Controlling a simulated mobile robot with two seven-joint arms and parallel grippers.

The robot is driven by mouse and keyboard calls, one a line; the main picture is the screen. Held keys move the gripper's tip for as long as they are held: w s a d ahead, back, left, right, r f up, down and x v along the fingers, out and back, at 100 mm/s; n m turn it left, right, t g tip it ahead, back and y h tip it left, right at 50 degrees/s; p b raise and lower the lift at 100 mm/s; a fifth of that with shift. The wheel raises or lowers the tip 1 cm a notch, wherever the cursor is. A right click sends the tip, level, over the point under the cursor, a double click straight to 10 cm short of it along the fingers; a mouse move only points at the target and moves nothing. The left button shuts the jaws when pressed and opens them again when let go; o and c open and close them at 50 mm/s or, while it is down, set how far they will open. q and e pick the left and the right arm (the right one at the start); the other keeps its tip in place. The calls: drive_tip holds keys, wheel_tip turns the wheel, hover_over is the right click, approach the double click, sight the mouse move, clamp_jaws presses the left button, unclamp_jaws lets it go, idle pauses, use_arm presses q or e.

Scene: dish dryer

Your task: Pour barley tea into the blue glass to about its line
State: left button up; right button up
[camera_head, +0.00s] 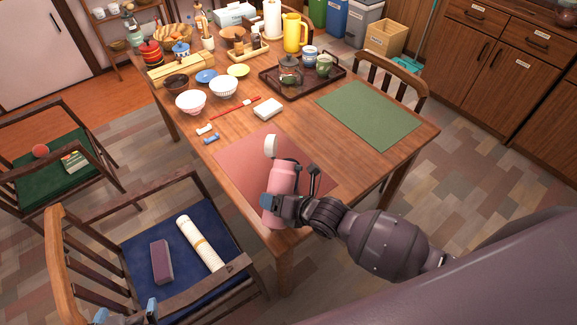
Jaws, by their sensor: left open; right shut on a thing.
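My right gripper (278,203) reaches in from the right and is shut on a pink bottle (281,178). The bottle is over the near edge of the pink placemat (240,157); I cannot tell whether it touches the table. A white round piece (270,146) shows at its far end. My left gripper (125,312) is open, at the bottom left edge by the near chair, with only its blue fingertips showing. I cannot pick out a blue glass or its line. A blue-patterned cup (309,56) stands on the dark tray (268,90). No barley tea is clearly visible.
A glass teapot (290,75) and green cup (324,66) are on the tray. A yellow pitcher (294,33) stands behind it. Bowls and red chopsticks (235,108) lie left. The green placemat (370,115) is bare. A chair with a blue seat (205,262) stands near left.

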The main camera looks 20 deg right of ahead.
drive_tip(key=shift+r, duration=0.2)
drive_tip(key=shift+s+a+m+g, duration=0.1)
drive_tip(key=shift+m+g, duration=0.2)
drive_tip(key=shift+g, duration=0.1)
idle(0.3)
idle(0.4)
drive_tip(key=shift+s+m+y, duration=0.1)
drive_tip(key=shift+m+y, duration=0.2)
drive_tip(key=shift+r+g, duration=0.2)
drive_tip(key=shift+g, duration=0.2)
drive_tip(key=shift+r, duration=0.15)
drive_tip(key=shift+a+r+m+p, duration=0.1)
drive_tip(key=shift+r+m+p, duration=0.1)
drive_tip(key=shift+m+p, duration=0.1)
drive_tip(key=shift+s+r+g, duration=0.1)
drive_tip(key=shift+r+g, duration=0.2)
drive_tip(key=shift+g, duration=0.1)
idle(0.6)
drive_tip(key=shift+r, duration=0.15)
idle(0.5)
